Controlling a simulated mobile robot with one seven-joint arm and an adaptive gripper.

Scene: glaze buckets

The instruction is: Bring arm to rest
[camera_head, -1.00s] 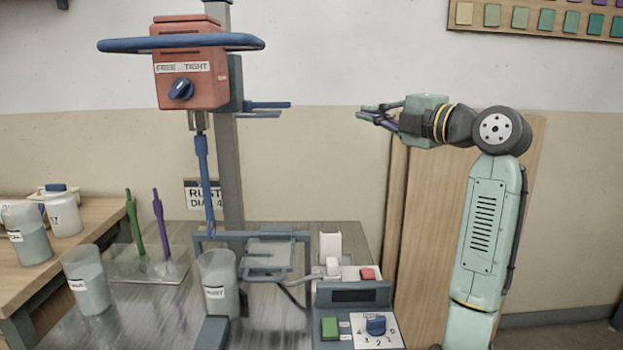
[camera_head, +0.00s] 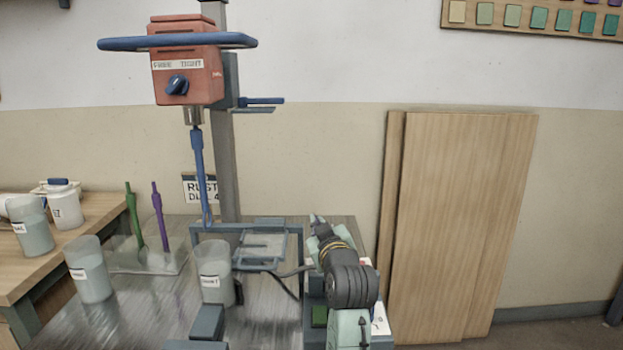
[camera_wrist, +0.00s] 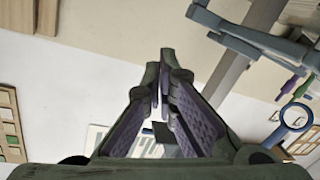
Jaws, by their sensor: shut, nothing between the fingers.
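My gripper (camera_head: 317,222) shows in the head view at the lower middle, in front of the control box, pointing away from the camera toward the wall. Its fingers are small and foreshortened there. In the wrist view my gripper (camera_wrist: 160,62) has its two purple-padded fingers together at the tips, with nothing held. My arm is folded low, its dark wrist joint covering much of the control box (camera_head: 318,318).
A red mixer head (camera_head: 205,82) with a blue bar hangs on a grey column (camera_head: 224,160), left of my gripper. A labelled bucket (camera_head: 215,282) stands below its blue shaft. Another bucket (camera_head: 90,280) stands further left. Wooden panels (camera_head: 465,220) lean at right, with clear space before them.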

